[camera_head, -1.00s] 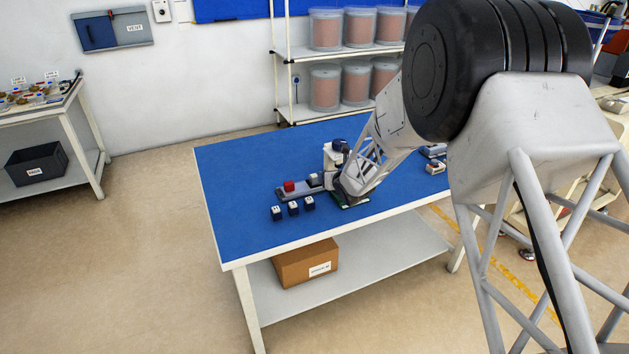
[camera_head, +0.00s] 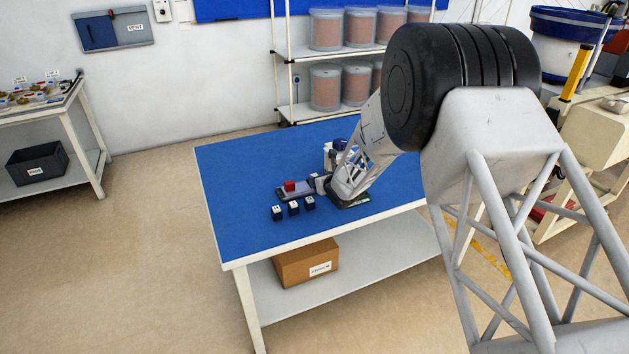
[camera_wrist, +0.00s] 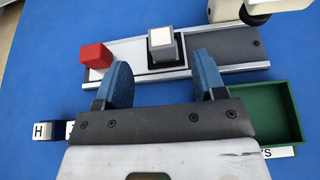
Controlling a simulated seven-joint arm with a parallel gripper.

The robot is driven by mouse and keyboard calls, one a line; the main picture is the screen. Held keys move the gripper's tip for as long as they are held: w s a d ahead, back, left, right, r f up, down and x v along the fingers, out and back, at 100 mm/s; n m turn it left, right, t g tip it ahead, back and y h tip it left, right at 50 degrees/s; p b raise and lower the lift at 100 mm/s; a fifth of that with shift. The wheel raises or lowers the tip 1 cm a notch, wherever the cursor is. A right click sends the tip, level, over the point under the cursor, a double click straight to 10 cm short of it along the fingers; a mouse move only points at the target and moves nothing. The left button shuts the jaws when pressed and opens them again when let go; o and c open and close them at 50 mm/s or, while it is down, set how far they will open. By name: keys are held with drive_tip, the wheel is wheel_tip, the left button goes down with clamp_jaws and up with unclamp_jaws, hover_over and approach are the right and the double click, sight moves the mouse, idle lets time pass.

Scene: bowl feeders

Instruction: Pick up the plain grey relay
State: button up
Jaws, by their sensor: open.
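A grey block with a blank pale top, seemingly the plain grey relay (camera_wrist: 163,47), sits on a grey rail-like holder (camera_wrist: 237,48). A red block (camera_wrist: 97,55) sits at the holder's left end; it also shows in the head view (camera_head: 290,186). My gripper (camera_wrist: 165,82) is open, with two blue fingers apart and nothing between them. In the wrist view the relay appears just beyond the fingertips, between the finger lines. I cannot tell the height gap. In the head view my wrist partly hides this area.
Several dark blue blocks (camera_head: 294,207) with pale lettered tops stand in front of the holder. A green open tray (camera_wrist: 282,110) lies right of my gripper. A white device (camera_wrist: 228,9) stands behind the holder. The blue tabletop's left part is clear.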

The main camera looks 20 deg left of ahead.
sight(315, 175)
drive_tip(key=shift+w+a+f, duration=0.15)
drive_tip(key=shift+w+a, duration=0.1)
drive_tip(key=shift+w, duration=0.05)
drive_tip(key=shift+w+a, duration=0.1)
drive_tip(key=shift+x, duration=2.45)
drive_tip(key=c, duration=1)
